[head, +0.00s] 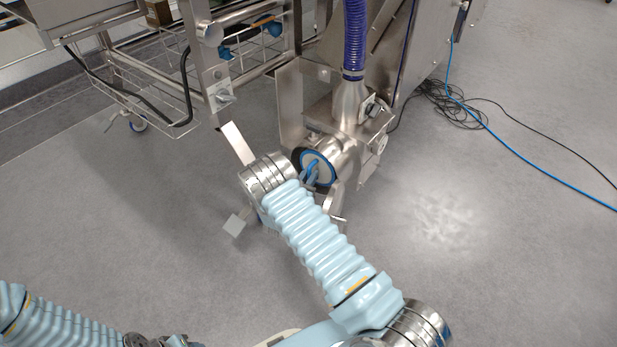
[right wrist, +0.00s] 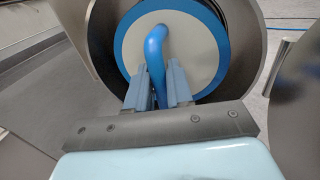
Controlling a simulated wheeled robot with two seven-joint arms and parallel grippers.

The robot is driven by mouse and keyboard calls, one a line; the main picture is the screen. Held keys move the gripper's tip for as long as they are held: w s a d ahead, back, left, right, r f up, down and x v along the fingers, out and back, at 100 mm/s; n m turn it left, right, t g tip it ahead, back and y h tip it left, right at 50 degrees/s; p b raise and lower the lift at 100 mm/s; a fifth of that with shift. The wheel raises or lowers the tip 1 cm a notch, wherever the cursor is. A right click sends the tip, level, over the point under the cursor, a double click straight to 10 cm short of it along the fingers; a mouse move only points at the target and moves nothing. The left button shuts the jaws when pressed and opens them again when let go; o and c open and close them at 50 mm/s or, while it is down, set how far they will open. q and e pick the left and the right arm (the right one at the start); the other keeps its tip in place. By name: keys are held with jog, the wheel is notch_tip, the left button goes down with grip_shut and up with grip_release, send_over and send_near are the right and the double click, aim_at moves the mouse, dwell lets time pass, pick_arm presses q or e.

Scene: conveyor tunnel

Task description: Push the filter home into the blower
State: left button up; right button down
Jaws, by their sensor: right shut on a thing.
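The filter (head: 325,165) is a round pale disc with a blue rim and a blue bar handle. It sits in the round mouth of the steel blower (head: 347,148). In the right wrist view the filter (right wrist: 200,58) faces me inside the blower's round metal collar (right wrist: 254,60), with a dark band at its upper right edge. I cannot tell how deep it sits. My right gripper (right wrist: 158,88) is shut on the filter's handle (right wrist: 155,48), one finger on each side. In the head view this gripper (head: 310,174) is partly hidden by my wrist. My left gripper is out of view.
A purple ribbed hose (head: 355,40) rises from the blower. A steel frame with a wire basket (head: 140,85) stands at the left. Black and blue cables (head: 455,105) lie on the floor at the right. The floor in front is clear.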

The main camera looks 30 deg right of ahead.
jog(key=shift+d, duration=0.15)
jog(key=shift+b+x, duration=0.6)
jog(key=shift+x, duration=0.75)
jog(key=shift+s+d, duration=0.15)
jog(key=shift+d, duration=0.05)
jog(key=shift+r, duration=0.1)
jog(key=c, duration=1.7)
grip_release()
jog(key=shift+o, duration=0.2)
jog(key=o, duration=0.7)
jog(key=shift+o, duration=0.4)
